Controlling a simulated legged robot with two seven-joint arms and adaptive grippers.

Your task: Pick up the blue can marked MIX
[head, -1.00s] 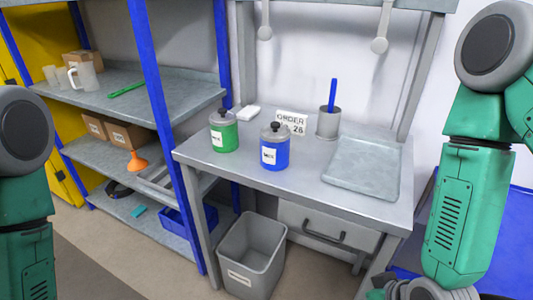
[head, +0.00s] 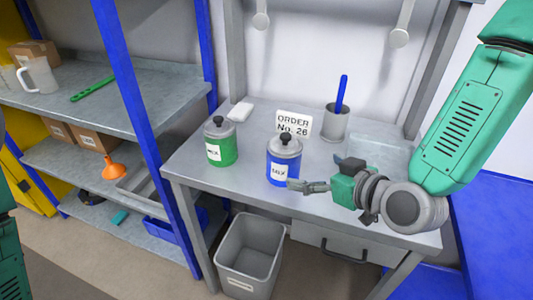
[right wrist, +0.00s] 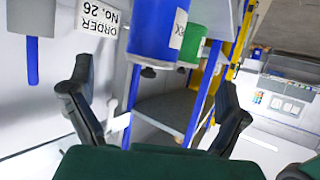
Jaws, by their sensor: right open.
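The blue can (head: 283,147) has a grey lid with a black knob and a white label. It stands upright on the grey workbench (head: 241,176). My right gripper (head: 302,186) is open and empty, low at the can's right front. In the right wrist view the blue can (right wrist: 157,32) appears inverted, beyond and between the spread fingers (right wrist: 153,78), with an X readable on its label. It does not look gripped; the exact gap is hard to judge. My left gripper is out of view.
A green can (head: 221,146) stands left of the blue one. Behind are an order card (head: 294,122) and a grey cup (head: 334,125) with a blue stick. A tray (head: 377,155) lies at right, partly hidden by my arm. A bin (head: 249,250) stands below.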

